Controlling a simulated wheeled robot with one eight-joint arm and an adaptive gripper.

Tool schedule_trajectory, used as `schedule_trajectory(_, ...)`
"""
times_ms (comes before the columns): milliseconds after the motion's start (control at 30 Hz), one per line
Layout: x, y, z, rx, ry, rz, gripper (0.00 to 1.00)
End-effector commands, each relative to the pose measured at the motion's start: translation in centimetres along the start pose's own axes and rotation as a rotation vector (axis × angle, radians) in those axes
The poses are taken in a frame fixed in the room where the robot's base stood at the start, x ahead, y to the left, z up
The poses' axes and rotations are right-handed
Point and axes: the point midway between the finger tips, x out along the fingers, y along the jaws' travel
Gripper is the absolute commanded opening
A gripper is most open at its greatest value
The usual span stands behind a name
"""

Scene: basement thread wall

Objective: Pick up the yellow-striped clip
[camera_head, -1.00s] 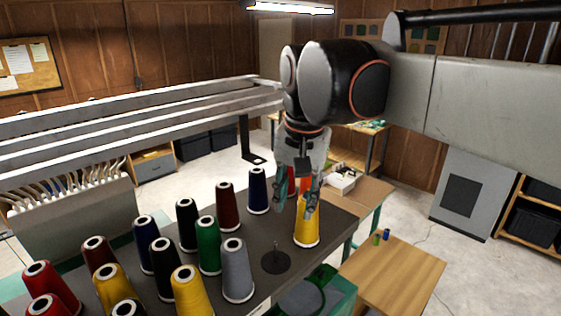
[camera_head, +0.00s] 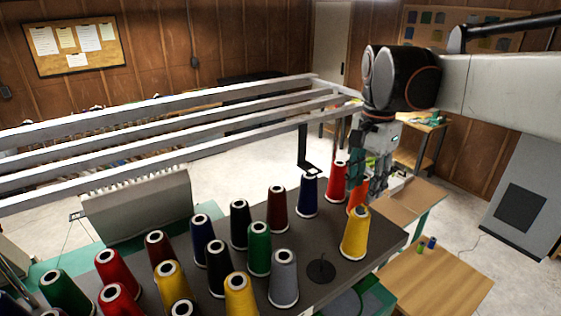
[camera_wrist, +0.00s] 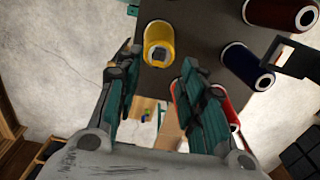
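I cannot make out a yellow-striped clip for certain in either view. A small dark grey piece (camera_wrist: 158,54) shows in the top opening of the yellow cone (camera_wrist: 158,34) in the wrist view; no stripes can be read on it. In the head view the same yellow cone (camera_head: 355,235) stands near the right end of the dark table, with a dark spot at its top. My gripper (camera_head: 368,185) hangs above and behind that cone, apart from it. In the wrist view my gripper (camera_wrist: 159,65) is open, its teal fingers wide apart with nothing held between them.
Several thread cones stand on the dark table (camera_head: 330,290); a red cone (camera_head: 335,182) and a blue cone (camera_head: 308,195) are near my gripper. A red cone is partly behind the right finger in the wrist view. A wooden table (camera_head: 440,285) stands lower right. Pale rails (camera_head: 170,118) cross left.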

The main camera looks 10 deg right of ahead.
Motion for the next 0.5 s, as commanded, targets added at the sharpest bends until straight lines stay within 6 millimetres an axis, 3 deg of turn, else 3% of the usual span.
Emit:
schedule_trajectory(233,1.4,-0.1,-0.1,0.000,0.000,0.000,0.37)
schedule_trajectory(500,4.7,-0.1,-0.2,0.000,0.000,0.000,0.37)
